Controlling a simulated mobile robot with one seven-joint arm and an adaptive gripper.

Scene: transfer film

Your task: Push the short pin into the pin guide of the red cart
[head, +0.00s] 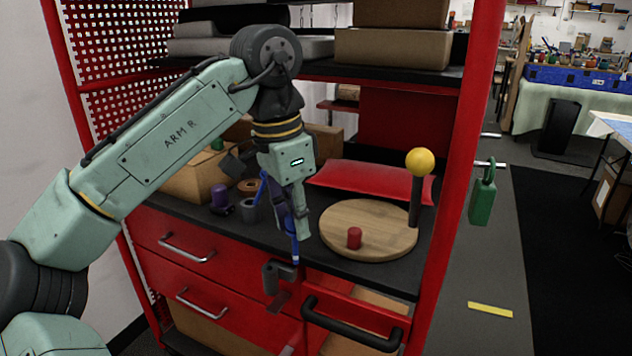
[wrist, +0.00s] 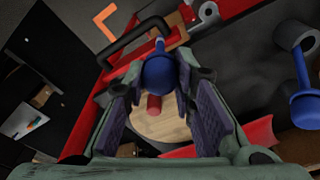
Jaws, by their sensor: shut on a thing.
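My gripper (head: 299,225) is shut on a blue pin (head: 296,250) above the front edge of the red cart (head: 215,285). The pin points down, and its lower end is close to the dark grey pin guide (head: 278,277) on the cart's front. Another blue pin (wrist: 305,105) leans at a grey cup (head: 250,210) on the cart top. I cannot compare the two pins' lengths.
A round wooden board (head: 375,240) carries a red cylinder (head: 354,238). A dark post with a yellow knob (head: 419,162) stands at the right. A purple object (head: 220,198) and boxes are at the left. A black handle (head: 350,325) projects in front.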

